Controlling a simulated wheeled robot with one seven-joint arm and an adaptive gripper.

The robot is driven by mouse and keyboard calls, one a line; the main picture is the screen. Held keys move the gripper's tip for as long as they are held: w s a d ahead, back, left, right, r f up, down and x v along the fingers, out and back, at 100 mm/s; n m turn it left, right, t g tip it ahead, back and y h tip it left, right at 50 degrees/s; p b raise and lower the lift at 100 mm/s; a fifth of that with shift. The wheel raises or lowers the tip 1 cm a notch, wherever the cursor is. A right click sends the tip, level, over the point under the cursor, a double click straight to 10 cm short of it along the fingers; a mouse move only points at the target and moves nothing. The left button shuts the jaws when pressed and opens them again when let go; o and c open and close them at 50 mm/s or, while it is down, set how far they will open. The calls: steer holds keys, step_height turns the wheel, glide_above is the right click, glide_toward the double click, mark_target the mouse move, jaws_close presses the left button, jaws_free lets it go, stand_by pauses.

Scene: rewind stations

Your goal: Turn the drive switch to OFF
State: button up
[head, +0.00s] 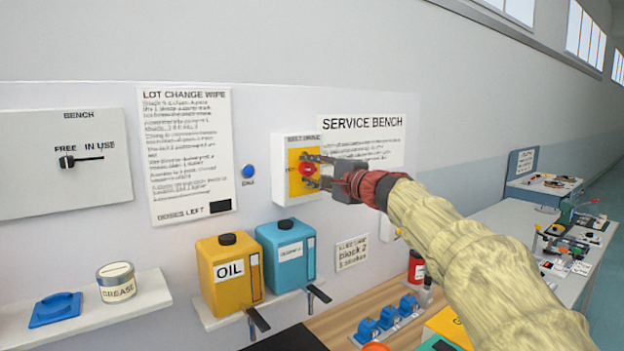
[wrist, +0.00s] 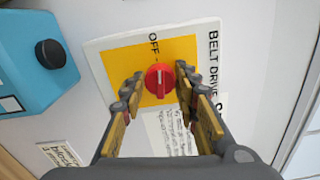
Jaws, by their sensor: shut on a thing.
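The drive switch is a red round knob (head: 307,169) on a yellow plate, on a white wall box (head: 283,185) labelled BELT DRIVE. It also shows in the wrist view as a red knob (wrist: 159,77). A light line on the knob's face runs roughly towards the word OFF (wrist: 153,43), but its exact setting is hard to tell. My gripper (head: 311,171) is at the knob, one finger on each side, closed on it. In the wrist view the fingertips (wrist: 159,84) flank the knob; the contact itself is partly hidden.
A blue can (head: 287,252) and a yellow OIL can (head: 229,275) stand on a shelf below left of the box. A blue button (head: 248,171) is on the wall to the left. A SERVICE BENCH sign (head: 365,140) hangs close behind my gripper.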

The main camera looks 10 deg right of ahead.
stand_by(0.4)
steer(key=o, duration=1.2)
steer(key=shift+c, duration=0.2)
steer(key=shift+p, duration=0.3)
